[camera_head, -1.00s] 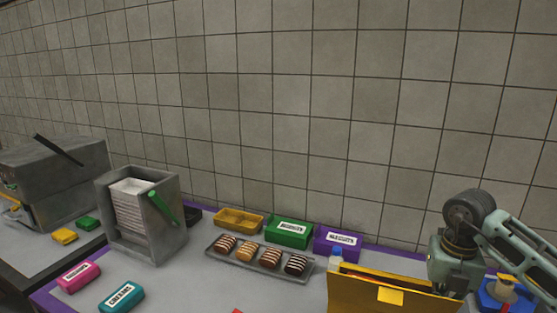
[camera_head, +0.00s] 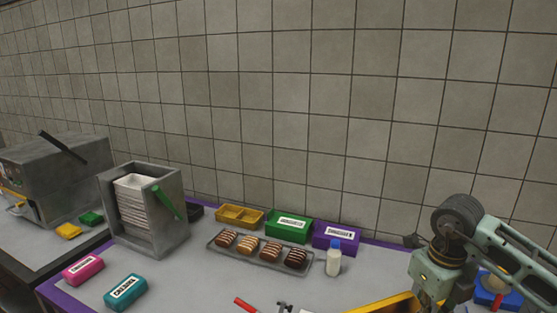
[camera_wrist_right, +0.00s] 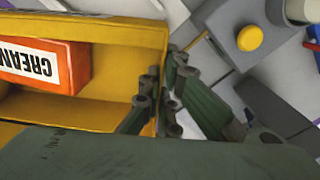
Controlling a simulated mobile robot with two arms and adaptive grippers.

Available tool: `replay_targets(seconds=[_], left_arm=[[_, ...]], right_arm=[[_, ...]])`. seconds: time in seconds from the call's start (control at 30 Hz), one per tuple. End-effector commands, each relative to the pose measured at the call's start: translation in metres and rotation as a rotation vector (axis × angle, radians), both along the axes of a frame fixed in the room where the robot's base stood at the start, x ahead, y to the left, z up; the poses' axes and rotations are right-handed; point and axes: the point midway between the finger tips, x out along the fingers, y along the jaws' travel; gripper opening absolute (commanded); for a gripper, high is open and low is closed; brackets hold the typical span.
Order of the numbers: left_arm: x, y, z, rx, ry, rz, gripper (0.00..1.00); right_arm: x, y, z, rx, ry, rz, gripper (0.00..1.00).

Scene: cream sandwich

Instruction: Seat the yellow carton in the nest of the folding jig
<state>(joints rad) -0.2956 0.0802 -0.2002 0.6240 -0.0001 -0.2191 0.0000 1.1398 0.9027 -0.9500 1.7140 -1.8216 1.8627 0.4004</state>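The yellow carton (camera_head: 388,303) shows only as a tilted upper edge at the bottom of the head view. In the right wrist view the carton (camera_wrist_right: 100,105) is open, with an orange box labelled in white (camera_wrist_right: 45,62) inside. My right gripper (camera_head: 432,298) is at the carton's right end. In the wrist view its fingers (camera_wrist_right: 160,108) lie on both sides of the carton's wall, closed on it. I cannot make out the folding jig or its nest for certain. My left gripper is not in view.
Yellow (camera_head: 239,216), green (camera_head: 289,229) and purple (camera_head: 335,236) bins line the back. A red-handled item (camera_head: 244,304) lies front centre. A grey block with a yellow button (camera_wrist_right: 250,38) is near the gripper.

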Motion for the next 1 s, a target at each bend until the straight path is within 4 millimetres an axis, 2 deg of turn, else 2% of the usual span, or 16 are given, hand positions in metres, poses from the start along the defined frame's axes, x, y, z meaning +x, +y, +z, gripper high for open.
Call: replay_targets(seconds=[0.17,0.47,0.8,1.0], left_arm=[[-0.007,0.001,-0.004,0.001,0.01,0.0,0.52],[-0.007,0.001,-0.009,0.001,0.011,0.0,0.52],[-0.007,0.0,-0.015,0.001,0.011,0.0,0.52],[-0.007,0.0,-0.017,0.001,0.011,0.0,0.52]], right_arm=[[-0.013,0.02,-0.005,-0.009,-0.004,0.38,0.0],[-0.045,0.055,-0.014,-0.03,0.001,1.159,0.0],[-0.092,0.089,-0.027,-0.041,0.013,2.064,0.0],[-0.119,0.103,-0.034,-0.037,0.017,2.525,0.0]])
